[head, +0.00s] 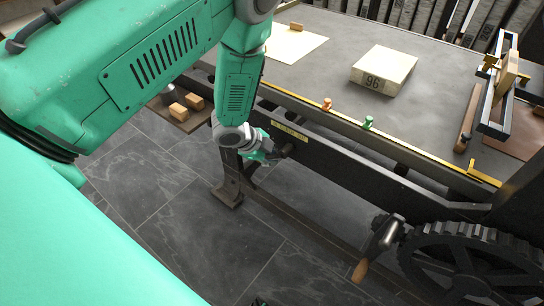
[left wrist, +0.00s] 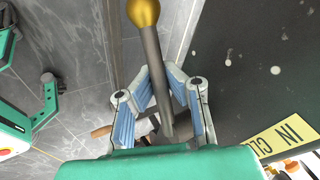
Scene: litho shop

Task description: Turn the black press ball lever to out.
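The ball lever (left wrist: 152,65) shows in the left wrist view as a grey rod with a brass-coloured ball at its upper end. The rod runs down between the fingers of my left gripper (left wrist: 158,76), which stand apart on either side of it. I cannot tell whether they touch it. In the head view my left gripper (head: 275,153) is at the dark front rail of the black press, just below a yellow plate (head: 290,131). This lettered plate (left wrist: 282,138) shows partly in the wrist view. The lever's ball cannot be made out in the head view.
The press bed (head: 325,55) above carries a pale block (head: 384,68) marked 96. A toothed gear (head: 470,258) and a crank with a wooden handle (head: 360,271) stand at the lower right. Wooden blocks (head: 186,106) lie low behind my arm. Grey tiled floor lies open below.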

